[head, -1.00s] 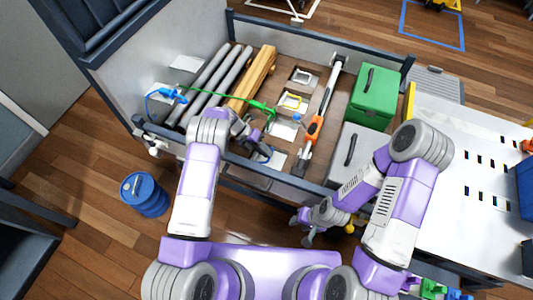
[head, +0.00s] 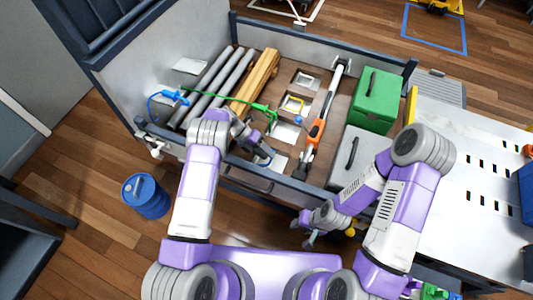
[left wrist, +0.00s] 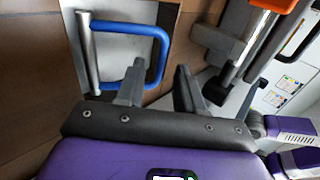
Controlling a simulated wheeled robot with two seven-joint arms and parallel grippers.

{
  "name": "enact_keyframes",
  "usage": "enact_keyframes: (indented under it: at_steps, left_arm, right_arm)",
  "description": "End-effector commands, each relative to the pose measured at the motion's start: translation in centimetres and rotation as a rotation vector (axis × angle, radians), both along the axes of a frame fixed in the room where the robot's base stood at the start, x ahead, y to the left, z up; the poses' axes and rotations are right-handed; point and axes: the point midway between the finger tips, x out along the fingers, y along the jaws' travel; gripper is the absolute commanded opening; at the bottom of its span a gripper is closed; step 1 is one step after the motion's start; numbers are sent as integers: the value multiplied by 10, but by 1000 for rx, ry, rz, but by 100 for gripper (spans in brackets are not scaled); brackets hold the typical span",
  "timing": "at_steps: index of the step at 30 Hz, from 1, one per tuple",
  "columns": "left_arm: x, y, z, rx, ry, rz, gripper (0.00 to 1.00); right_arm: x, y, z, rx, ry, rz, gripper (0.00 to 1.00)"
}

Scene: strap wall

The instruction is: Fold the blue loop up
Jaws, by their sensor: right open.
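The blue loop (left wrist: 158,45) is a U-shaped handle on a grey bar, lying over a pale plate (left wrist: 118,55) in the left wrist view. In the head view the blue loop (head: 265,161) shows partly at the near side of the bed, behind my gripper. My left gripper (left wrist: 160,72) is open at the loop's outer end. One fingertip shows over the loop's inside and the other beyond its outer side; I cannot tell whether they touch it. My right gripper (head: 312,238) is open and empty, low outside the bed wall.
A yellow loop (head: 303,104) lies farther back. A green strap (head: 225,98) with a blue end (head: 165,97) crosses grey pipes (head: 215,83) and timber (head: 258,75). An orange-and-grey tool (head: 317,128) lies right of the loops, beside a green box (head: 378,100) and a grey case (head: 357,150).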

Motion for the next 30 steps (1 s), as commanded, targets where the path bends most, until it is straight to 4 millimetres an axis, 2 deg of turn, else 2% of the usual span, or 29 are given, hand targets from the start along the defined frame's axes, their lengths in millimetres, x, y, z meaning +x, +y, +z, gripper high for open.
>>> enact_keyframes:
  at_steps: [6, 12, 22, 23, 25, 28, 30]
  left_arm:
    - [10, 27, 28, 0, -3, 3, 37]
    - [15, 44, 43, 1, -1, 2, 37]
    - [15, 47, 46, 0, 1, 1, 37]
    - [15, 47, 46, 0, 1, 1, 37]
    - [15, 47, 48, 0, 1, 1, 37]
    - [15, 47, 60, 0, 1, 1, 37]
    - [15, 47, 75, 0, 0, 1, 37]
  right_arm:
    - [0, 0, 12, 0, 0, 0, 43]
    - [0, 0, 16, 0, 0, 0, 43]
    - [0, 0, 16, 0, 0, 0, 43]
    - [0, 0, 16, 0, 0, 0, 38]
    - [0, 0, 19, 0, 0, 0, 37]
    - [0, 0, 30, 0, 0, 0, 37]
    - [0, 0, 45, 0, 0, 0, 37]
